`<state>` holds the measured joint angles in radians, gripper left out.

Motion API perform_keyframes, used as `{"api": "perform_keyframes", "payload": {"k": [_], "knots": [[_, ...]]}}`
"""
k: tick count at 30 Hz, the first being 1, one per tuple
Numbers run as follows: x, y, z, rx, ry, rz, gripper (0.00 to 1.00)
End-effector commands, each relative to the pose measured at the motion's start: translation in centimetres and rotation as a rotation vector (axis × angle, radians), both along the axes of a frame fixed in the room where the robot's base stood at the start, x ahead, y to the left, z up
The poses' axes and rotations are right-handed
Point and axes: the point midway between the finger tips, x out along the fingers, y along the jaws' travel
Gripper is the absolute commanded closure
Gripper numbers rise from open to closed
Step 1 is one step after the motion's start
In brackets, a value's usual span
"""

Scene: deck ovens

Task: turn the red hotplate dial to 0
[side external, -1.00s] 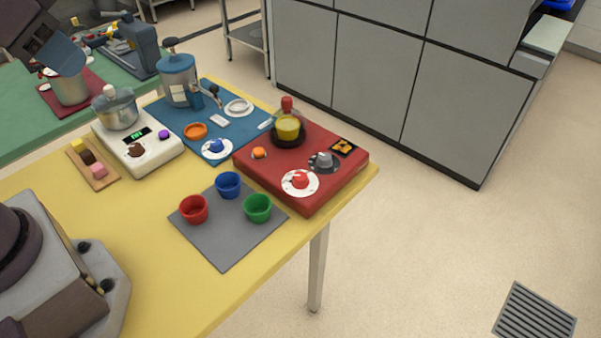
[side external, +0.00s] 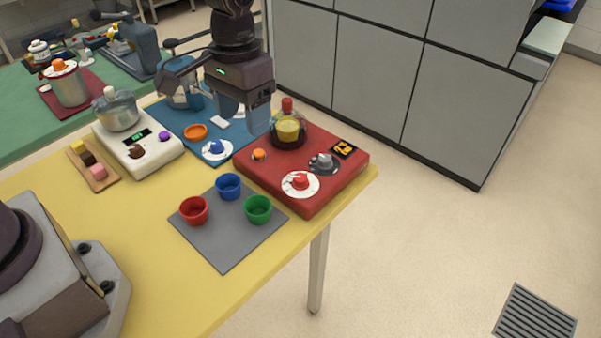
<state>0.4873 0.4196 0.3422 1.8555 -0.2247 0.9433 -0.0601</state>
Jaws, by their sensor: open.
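The red hotplate (side external: 318,197) stands at the right end of the yellow table. On its front top sits a red dial knob (side external: 299,181) on a white marked disc (side external: 287,188); the marks are too small to read. A grey knob (side external: 323,161) on a dark disc and an orange button (side external: 259,154) sit near it. A flask with yellow liquid (side external: 288,128) and a red stopper stands at the back of the hotplate. My gripper (side external: 243,120) is open and empty, pointing down above the blue device, left of the flask and apart from the dial.
A grey mat with a red cup (side external: 194,210), a blue cup (side external: 228,186) and a green cup (side external: 258,209) lies in front of the hotplate. Space above the dial is clear.

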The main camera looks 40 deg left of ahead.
Motion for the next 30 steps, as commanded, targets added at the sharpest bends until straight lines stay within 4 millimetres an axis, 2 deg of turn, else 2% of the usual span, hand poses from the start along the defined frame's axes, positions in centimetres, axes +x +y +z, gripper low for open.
{"api": "perform_keyframes", "payload": {"k": [1, 6, 9, 12, 17, 30], "knots": [[1.3, -0.7, -1.7, 0.026, 0.017, 0.007, 0.39], [5.2, -2.4, -5.3, 0.076, 0.015, 0.049, 0.39], [7.4, -3.0, -5.8, 0.079, -0.014, 0.081, 0.39], [8.7, -3.6, -4.7, 0.052, -0.05, 0.108, 0.39], [8.7, -3.9, -5.7, 0.041, -0.045, 0.131, 0.39], [8.6, -3.8, -14.3, 0.042, -0.043, 0.129, 0.39]]}}
